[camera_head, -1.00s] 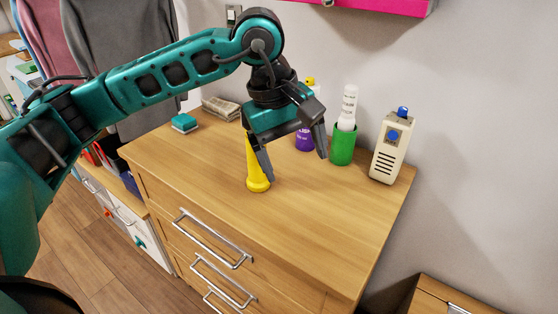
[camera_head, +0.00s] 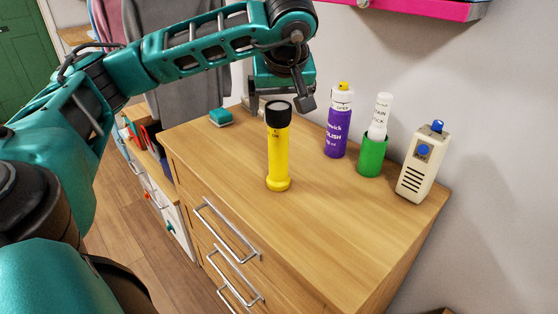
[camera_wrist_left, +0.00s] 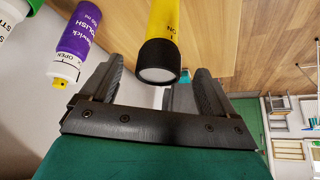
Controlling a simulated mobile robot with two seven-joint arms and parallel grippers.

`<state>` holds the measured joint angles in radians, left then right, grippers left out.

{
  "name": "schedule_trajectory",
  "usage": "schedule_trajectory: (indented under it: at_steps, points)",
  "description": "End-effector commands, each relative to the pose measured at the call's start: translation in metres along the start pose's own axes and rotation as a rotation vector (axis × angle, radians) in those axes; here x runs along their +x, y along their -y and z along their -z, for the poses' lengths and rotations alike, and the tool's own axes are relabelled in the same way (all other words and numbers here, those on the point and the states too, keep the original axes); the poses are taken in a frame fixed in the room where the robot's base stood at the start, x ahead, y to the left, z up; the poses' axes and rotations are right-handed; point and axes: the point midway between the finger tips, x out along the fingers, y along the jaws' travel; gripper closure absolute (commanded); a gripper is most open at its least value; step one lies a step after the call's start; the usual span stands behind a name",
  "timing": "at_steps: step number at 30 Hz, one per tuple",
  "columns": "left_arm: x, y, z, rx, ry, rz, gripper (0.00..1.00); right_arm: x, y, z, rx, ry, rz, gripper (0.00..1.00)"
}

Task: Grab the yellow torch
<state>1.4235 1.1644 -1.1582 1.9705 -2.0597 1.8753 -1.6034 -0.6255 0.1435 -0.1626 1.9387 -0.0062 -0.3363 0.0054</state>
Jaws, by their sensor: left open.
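The yellow torch (camera_head: 278,152) stands upright on the wooden chest top, with its black head up. In the left wrist view the torch (camera_wrist_left: 163,38) appears inverted, its black head between the picture positions of the two fingers. My left gripper (camera_head: 283,103) is open and empty, up by the torch's head and seemingly behind it in the head view. The torch hides part of it. Both fingers of the left gripper (camera_wrist_left: 155,88) show spread apart in the wrist view. I cannot tell how far apart in depth they and the torch are. My right gripper is not in view.
A purple polish bottle (camera_head: 338,128), a green cup (camera_head: 373,157) holding a white stick, and a cream device (camera_head: 423,165) with blue knobs stand right of the torch. A teal sponge (camera_head: 221,117) lies at the left. The chest top (camera_head: 330,215) in front is clear.

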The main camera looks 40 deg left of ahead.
Motion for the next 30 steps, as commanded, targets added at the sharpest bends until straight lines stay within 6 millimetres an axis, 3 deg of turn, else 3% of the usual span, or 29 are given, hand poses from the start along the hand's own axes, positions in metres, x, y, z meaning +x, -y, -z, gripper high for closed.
schedule_trajectory:
  at_steps: [8, 15, 24, 30]
  points:
    - [0.025, 0.0, -0.001, 0.0, 0.002, 0.002, 0.11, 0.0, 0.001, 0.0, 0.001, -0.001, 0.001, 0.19]
    - [0.059, 0.0, -0.001, -0.002, 0.001, 0.002, 0.11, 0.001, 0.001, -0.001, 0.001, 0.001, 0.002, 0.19]
    - [0.065, 0.0, -0.001, -0.001, 0.0, -0.001, 0.11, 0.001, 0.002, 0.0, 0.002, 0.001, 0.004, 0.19]
    - [0.064, 0.0, -0.001, -0.001, 0.0, -0.001, 0.29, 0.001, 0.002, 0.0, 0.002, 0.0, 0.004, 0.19]
